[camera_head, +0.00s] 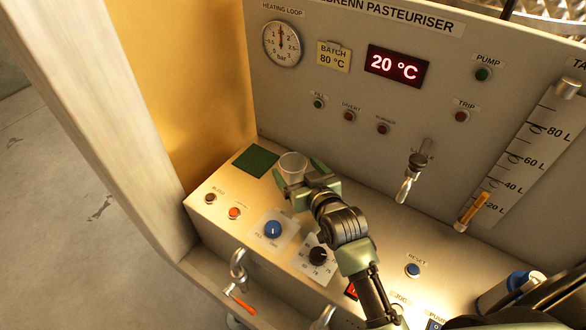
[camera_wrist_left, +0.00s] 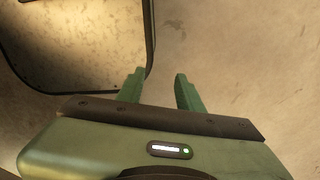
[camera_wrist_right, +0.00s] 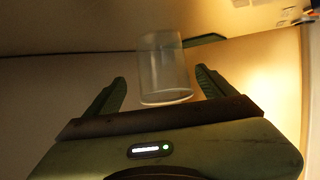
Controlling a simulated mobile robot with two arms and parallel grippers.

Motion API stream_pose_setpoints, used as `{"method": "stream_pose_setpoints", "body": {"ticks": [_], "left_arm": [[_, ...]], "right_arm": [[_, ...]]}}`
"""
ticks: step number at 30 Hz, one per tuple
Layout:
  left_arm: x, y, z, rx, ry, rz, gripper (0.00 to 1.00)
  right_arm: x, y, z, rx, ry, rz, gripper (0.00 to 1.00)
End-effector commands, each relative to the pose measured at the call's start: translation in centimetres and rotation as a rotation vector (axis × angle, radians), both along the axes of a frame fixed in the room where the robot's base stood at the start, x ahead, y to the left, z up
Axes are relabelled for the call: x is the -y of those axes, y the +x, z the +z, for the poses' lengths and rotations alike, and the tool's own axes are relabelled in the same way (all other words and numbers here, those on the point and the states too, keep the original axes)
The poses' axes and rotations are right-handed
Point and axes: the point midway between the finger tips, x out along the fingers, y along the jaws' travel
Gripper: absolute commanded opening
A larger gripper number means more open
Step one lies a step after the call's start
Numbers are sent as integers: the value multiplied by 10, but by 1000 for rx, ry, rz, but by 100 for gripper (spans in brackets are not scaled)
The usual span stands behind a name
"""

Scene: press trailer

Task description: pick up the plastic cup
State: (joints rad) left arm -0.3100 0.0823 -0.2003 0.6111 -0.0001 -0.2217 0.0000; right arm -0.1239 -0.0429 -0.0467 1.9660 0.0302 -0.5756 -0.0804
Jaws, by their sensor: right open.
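The plastic cup (camera_head: 292,166) is clear and stands upright on the panel's ledge, at the right edge of a green square mat. In the right wrist view the cup (camera_wrist_right: 164,70) is ahead of and between the fingertips. My right gripper (camera_head: 300,172) is open at the cup, its fingers reaching to either side of it; contact is not clear. The right gripper also shows in its wrist view (camera_wrist_right: 160,85). My left gripper (camera_wrist_left: 156,80) shows only in the left wrist view, open and empty over a plain floor-like surface.
The green mat (camera_head: 256,160) lies at the ledge's back left. A blue knob (camera_head: 272,229), a black knob (camera_head: 318,256) and an orange button (camera_head: 234,213) sit in front of the cup. The upright panel (camera_head: 300,75) with gauge and display rises behind. A lever (camera_head: 408,178) sticks out on the right.

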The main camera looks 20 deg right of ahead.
Motion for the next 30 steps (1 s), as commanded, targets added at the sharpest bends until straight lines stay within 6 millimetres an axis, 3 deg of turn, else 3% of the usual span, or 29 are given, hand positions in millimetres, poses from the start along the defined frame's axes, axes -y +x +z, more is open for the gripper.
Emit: {"method": "stream_pose_setpoints", "body": {"ticks": [9, 18, 25, 30], "left_arm": [[1, 14, 17, 21, -2, 1, 36], [2, 20, 17, 30, -4, 2, 36], [3, 16, 17, 24, -4, 2, 36], [3, 14, 17, 21, -5, 2, 36]], "right_arm": [[-8, 40, -7, 1, -1, 0, 85], [-9, 44, -10, 1, -1, 0, 85], [-9, 44, -10, 1, -1, 0, 21], [-9, 44, -10, 1, -1, 0, 21]]}}
